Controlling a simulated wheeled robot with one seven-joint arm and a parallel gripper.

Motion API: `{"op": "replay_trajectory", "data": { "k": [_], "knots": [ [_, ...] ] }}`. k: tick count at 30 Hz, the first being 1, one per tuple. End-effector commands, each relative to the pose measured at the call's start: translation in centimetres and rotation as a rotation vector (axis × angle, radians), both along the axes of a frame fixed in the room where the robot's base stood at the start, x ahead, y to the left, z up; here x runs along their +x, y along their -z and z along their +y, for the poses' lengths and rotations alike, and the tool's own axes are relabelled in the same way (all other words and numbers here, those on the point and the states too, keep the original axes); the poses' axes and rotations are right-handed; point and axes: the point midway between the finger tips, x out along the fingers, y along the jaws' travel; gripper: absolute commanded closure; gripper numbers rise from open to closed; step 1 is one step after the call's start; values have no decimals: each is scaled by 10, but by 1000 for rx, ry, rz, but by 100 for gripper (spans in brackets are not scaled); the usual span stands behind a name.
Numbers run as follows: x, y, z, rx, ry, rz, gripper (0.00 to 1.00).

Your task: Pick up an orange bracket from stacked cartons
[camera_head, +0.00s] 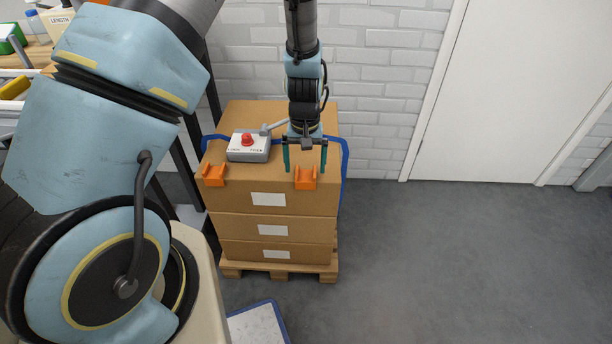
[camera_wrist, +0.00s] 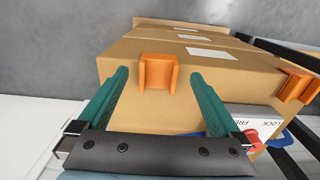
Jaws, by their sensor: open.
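Two orange brackets sit on the front top edge of the stacked cartons (camera_head: 235,231). The right bracket (camera_head: 306,179) is below my gripper (camera_head: 306,170). In the wrist view this bracket (camera_wrist: 158,73) lies ahead of and between the green fingers of my gripper (camera_wrist: 157,85), which are open and empty. I cannot tell whether a finger touches it. The left bracket (camera_head: 214,176) stands apart near the left corner; in the wrist view it is at the right edge (camera_wrist: 298,86).
A grey box with a red button (camera_head: 248,141) sits on the top carton, left of my gripper. A blue loop (camera_head: 345,165) runs behind and beside the cartons. A wooden pallet (camera_head: 280,268) is under them. A shelf rack stands left; open floor (camera_head: 460,260) lies right.

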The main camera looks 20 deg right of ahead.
Motion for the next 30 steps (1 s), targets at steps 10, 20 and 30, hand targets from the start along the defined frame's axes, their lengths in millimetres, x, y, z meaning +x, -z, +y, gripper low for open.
{"op": "replay_trajectory", "data": {
  "k": [10,20,30],
  "knots": [
    [0,34,-1,-1,0,0,0],
    [-1,33,-2,-1,0,0,16],
    [-1,33,-2,-1,0,0,54]
  ]
}}
